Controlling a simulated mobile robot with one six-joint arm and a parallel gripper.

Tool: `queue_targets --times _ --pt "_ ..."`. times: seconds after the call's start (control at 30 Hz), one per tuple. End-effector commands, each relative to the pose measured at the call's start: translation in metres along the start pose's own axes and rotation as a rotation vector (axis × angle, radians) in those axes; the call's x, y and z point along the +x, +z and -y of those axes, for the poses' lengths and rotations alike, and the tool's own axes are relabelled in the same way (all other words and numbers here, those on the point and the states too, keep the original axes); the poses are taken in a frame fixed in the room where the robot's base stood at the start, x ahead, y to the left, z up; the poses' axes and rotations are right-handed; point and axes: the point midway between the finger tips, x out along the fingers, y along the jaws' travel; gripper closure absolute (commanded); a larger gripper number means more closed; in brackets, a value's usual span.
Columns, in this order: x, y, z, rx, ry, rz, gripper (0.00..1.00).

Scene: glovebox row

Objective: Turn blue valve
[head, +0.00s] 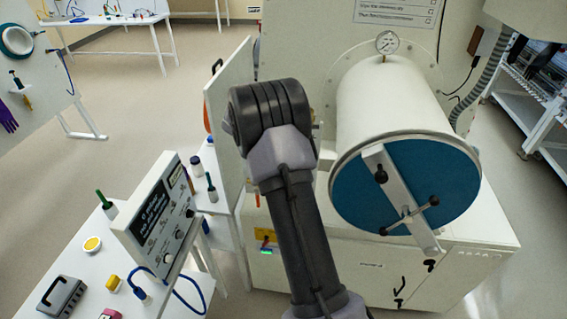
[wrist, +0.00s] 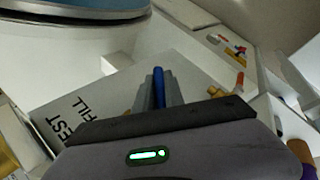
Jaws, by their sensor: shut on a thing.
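In the wrist view my gripper (wrist: 160,96) reaches up from the bottom edge. Its two grey fingers are shut on a narrow blue piece (wrist: 158,77), which looks like the blue valve's handle. The handle stands lengthwise between the fingers, with its blue top showing. The valve's body is hidden by the fingers and palm. In the head view my arm hides the gripper and the blue valve.
A white panel with dark lettering (wrist: 85,112) lies behind the fingers. Brass fittings (wrist: 214,91) are close by on the right. In the head view, the white chamber with a blue door (head: 437,182) stands right of my arm, and a control box (head: 152,215) sits on the left table.

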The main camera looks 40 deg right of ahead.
Motion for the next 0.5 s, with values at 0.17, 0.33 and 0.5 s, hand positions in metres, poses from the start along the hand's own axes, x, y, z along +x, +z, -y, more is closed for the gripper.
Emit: queue_targets --times 0.17,0.33,0.5 --pt "-0.003 0.006 -0.008 -0.057 0.125 0.097 1.00" --pt "-0.008 0.010 -0.016 -0.109 0.250 0.186 1.00" --pt "-0.012 0.013 -0.023 -0.157 0.367 0.272 1.00"
